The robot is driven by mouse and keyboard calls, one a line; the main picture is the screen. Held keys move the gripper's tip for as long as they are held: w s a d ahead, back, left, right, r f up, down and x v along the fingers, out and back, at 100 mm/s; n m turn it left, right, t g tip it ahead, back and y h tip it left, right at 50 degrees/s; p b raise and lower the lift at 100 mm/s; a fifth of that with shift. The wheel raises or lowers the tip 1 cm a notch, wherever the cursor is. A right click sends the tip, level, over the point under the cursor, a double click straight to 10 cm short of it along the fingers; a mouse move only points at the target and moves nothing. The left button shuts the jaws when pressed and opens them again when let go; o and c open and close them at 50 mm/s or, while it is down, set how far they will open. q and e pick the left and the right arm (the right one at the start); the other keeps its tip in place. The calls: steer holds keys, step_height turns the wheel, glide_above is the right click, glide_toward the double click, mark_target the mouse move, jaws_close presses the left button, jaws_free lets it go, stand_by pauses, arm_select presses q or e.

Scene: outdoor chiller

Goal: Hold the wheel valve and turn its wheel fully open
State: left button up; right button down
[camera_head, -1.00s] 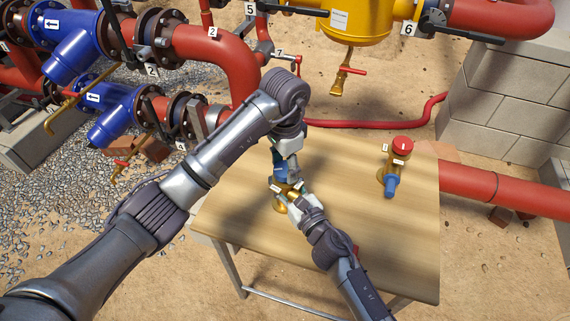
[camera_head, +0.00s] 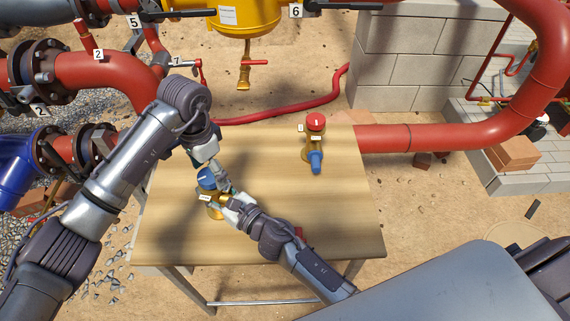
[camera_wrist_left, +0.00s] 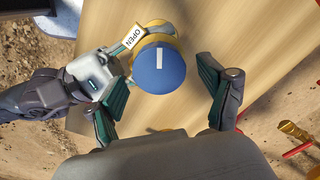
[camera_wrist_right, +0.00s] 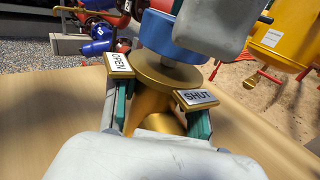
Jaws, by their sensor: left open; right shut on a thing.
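The wheel valve stands on the wooden table, with a round blue wheel (camera_head: 206,181) on a brass body (camera_head: 215,212). The left wrist view shows the wheel (camera_wrist_left: 159,76) from above with a white bar on it. An OPEN plate (camera_wrist_left: 133,37) sits beside it. The right wrist view shows the OPEN plate (camera_wrist_right: 119,64) and SHUT plate (camera_wrist_right: 197,97) on either side of the brass body. My right gripper (camera_head: 229,199) is shut on this body below the wheel. My left gripper (camera_wrist_left: 160,97) is open over the wheel, fingers apart on either side without visible contact.
The table (camera_head: 345,215) is clear at right. Red pipes (camera_head: 440,136) and a block wall (camera_head: 405,62) stand behind.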

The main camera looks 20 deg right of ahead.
mark_target(209, 175)
arm_select(q)
steer(key=m, duration=0.4)
steer(key=shift+a+f, duration=0.1)
steer(key=shift+a, duration=0.1)
steer(key=m, duration=1)
steer(key=shift+m, duration=0.3)
steer(key=m, duration=2.4)
step_height(209, 175, up, 12)
steer(key=s+d+f+n+h, duration=0.1)
steer(key=s+d+n+h, duration=0.4)
steer(key=d+n+h, duration=0.2)
steer(key=s+d+f+n+g+h, duration=0.1)
steer(key=s+d+f+n+h, duration=0.1)
steer(key=s+d+n+h, duration=0.4)
steer(key=d+n+h, duration=0.2)
steer(key=shift+s+d+f+h, duration=0.25)
steer(key=shift+d+f+h, duration=0.05)
steer(key=shift+d+h, duration=0.1)
